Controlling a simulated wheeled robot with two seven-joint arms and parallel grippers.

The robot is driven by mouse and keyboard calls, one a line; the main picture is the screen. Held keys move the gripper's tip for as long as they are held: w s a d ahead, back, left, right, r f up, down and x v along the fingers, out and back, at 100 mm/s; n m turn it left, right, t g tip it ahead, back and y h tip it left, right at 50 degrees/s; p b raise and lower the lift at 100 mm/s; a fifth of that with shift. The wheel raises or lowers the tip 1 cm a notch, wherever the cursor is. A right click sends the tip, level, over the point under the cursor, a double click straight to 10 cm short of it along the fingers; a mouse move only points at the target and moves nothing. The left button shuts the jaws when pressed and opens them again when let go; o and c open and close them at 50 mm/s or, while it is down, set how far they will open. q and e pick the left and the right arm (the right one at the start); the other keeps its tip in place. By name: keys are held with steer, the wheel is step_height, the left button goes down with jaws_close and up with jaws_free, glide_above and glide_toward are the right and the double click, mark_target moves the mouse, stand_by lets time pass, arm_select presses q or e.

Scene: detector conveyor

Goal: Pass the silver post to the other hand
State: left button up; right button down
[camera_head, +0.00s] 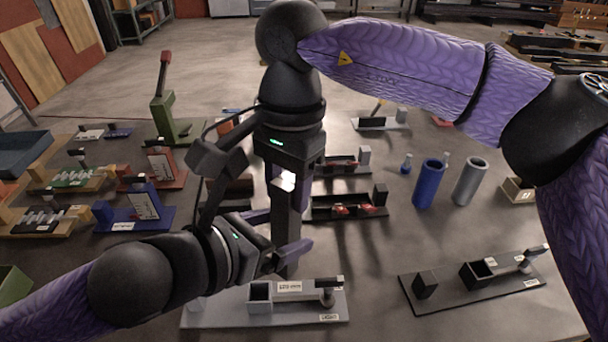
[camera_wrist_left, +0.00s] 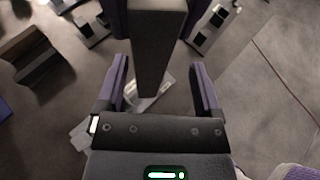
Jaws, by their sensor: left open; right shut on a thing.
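The silver post (camera_head: 289,228) is a long square bar that looks dark grey here. It hangs upright from my right gripper (camera_head: 286,180), which is shut on its upper part. My left gripper (camera_head: 279,243) is open at the lower part of the post. In the left wrist view the post (camera_wrist_left: 156,45) stands between the two open fingers of my left gripper (camera_wrist_left: 160,85), with a gap on each side. Part of the post is hidden behind my left wrist and fingers in the head view.
Below stands a light grey fixture (camera_head: 225,317) with a box and a small post. A dark fixture (camera_head: 450,295) is at the right. A blue cylinder (camera_head: 428,184) and a grey cylinder (camera_head: 469,182) stand behind it. Several coloured fixtures fill the left side, including a blue one (camera_head: 150,219).

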arm_select(q)
steer(key=w+a+r+n+t+y, duration=0.2)
steer(key=w+a+r+n+t, duration=0.25)
steer(key=w, duration=0.25)
steer(key=s+d+f+g, duration=0.1)
steer(key=s+f+g, duration=0.35)
steer(key=f, duration=0.85)
steer(key=s+d+f+n+g, duration=0.1)
steer(key=s+f+n+g, duration=0.35)
steer(key=s+f, duration=1.25)
steer(key=s+a+f+n+g+y, duration=0.3)
steer(key=s+a+f, duration=0.2)
steer(key=s+f, duration=0.25)
steer(key=w+a+f+n+t+y, duration=0.1)
steer(key=a+f+n+y, duration=0.1)
steer(key=a+f+n, duration=0.5)
steer(key=w+a+f+n+t+y, duration=0.15)
steer(key=f+n, duration=0.25)
steer(key=n, duration=0.6)
steer(key=s+f+n+g+y, duration=0.1)
steer(key=s+f+n+g, duration=0.2)
steer(key=s+n, duration=0.9)
step_height(320, 180, down, 2)
steer(key=shift+f+n, duration=0.2)
steer(key=shift+n, duration=0.6)
steer(key=shift+a, duration=0.1)
